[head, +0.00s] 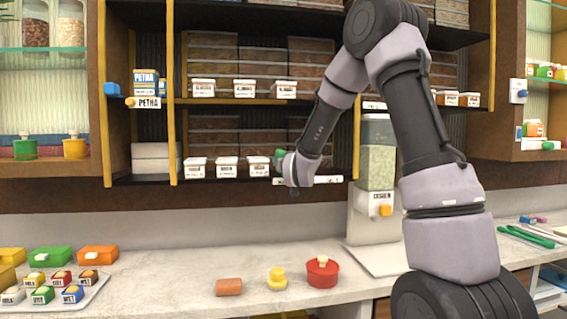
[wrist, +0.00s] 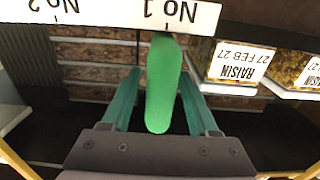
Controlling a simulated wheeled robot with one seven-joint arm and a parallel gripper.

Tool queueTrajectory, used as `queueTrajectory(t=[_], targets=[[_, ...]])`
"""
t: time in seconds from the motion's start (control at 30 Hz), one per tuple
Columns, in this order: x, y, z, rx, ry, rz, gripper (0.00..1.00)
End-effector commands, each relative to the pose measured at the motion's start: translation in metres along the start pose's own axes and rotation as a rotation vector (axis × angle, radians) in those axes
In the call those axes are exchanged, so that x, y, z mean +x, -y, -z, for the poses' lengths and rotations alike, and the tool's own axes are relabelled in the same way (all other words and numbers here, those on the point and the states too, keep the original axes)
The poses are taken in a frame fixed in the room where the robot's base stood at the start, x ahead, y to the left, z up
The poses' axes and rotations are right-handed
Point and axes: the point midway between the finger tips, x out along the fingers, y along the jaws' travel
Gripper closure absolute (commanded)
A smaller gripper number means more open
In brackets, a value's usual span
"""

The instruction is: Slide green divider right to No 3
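The green divider (wrist: 163,85) shows in the wrist view as a rounded green tab standing below the "No 1" label on a white strip (wrist: 120,14). "No 2" is printed further left on that strip; the lettering is upside down in this view. My gripper (wrist: 160,88) is open, its two teal fingers on either side of the divider, with a visible gap at the left finger. In the head view the divider (head: 279,154) is a small green patch at my gripper (head: 284,167), at the lower shelf's front. "No 3" cannot be made out.
Raisin boxes (wrist: 232,65) stand right beside the divider in the wrist view. White-labelled boxes (head: 227,166) line the shelf left of my gripper in the head view. A clear dispenser (head: 377,150) stands to the right. Below, the counter holds a red pot (head: 322,272).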

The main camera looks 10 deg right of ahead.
Motion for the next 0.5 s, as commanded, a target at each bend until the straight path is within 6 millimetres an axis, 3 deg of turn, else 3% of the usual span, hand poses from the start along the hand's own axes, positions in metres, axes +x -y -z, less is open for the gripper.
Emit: queueTrajectory(t=[0.03, 0.13, 0.5], targets=[[-0.0001, 0.0, 0.0, 0.0, 0.0, 0.0, 0.6], [-0.0002, 0.0, 0.0, 0.0, 0.0, 0.0, 0.99], [-0.0004, 0.0003, 0.0, 0.0, 0.0, 0.001, 1.0]])
